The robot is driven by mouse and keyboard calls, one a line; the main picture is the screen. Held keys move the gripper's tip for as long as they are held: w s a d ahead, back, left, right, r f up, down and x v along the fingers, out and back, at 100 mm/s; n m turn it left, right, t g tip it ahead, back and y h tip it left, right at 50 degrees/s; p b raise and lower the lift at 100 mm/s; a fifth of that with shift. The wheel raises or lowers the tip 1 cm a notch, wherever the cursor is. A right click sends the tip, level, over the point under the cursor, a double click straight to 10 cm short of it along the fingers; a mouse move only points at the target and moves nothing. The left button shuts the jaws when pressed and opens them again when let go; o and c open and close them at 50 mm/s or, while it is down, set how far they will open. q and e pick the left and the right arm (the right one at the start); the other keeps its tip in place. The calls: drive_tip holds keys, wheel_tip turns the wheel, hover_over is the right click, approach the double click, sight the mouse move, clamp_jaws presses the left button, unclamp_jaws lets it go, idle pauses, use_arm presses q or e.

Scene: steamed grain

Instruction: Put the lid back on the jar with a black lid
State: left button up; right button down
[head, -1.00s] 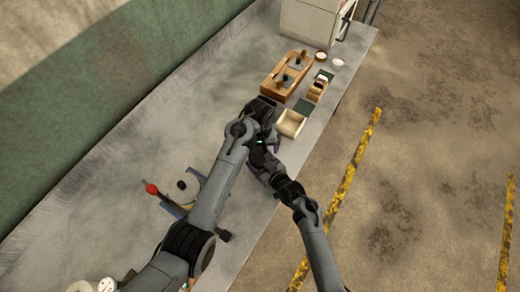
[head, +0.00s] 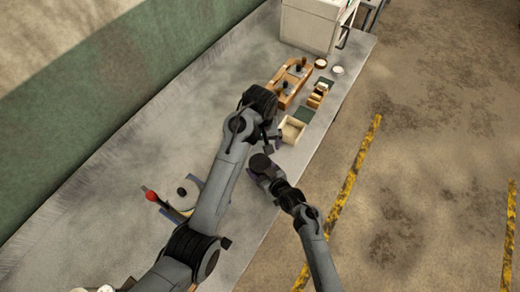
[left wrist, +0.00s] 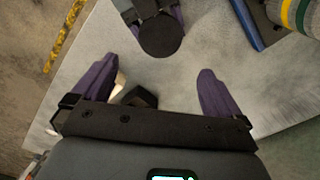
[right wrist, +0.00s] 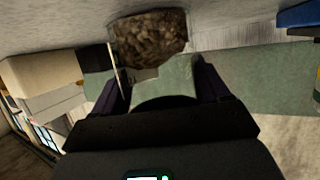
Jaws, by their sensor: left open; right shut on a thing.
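The black lid (head: 261,162) is a flat dark disc just in front of my right gripper (head: 268,176). In the left wrist view the lid (left wrist: 160,36) is seen from above, close to the purple fingers of my right gripper. My right gripper is shut on the glass jar, whose brown grain (right wrist: 148,38) and clear upper wall (right wrist: 170,78) show in the right wrist view. The lid lies over the jar's top; its exact seating is hidden. My left gripper (head: 272,136) is open; its spread fingers (left wrist: 157,70) hold nothing, with the lid beyond them.
A cream open box (head: 292,130) stands close behind the grippers. Beyond it are a wooden tray (head: 277,93) and a white cup (head: 337,70). A white appliance (head: 310,22) stands at the far end. A red-tipped item (head: 151,195) lies left of my left arm.

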use_arm(q)
drive_tip(key=shift+r, duration=2.25)
use_arm(e)
unclamp_jaws()
drive_tip(key=shift+s+d+r, duration=0.25)
drive_tip(key=shift+s+d, duration=0.15)
drive_tip(key=shift+s, duration=0.15)
use_arm(q)
drive_tip(key=shift+r+p, duration=0.5)
drive_tip(key=shift+p, duration=0.05)
use_arm(e)
drive_tip(key=v, duration=0.9)
drive_tip(key=shift+s+d, duration=0.15)
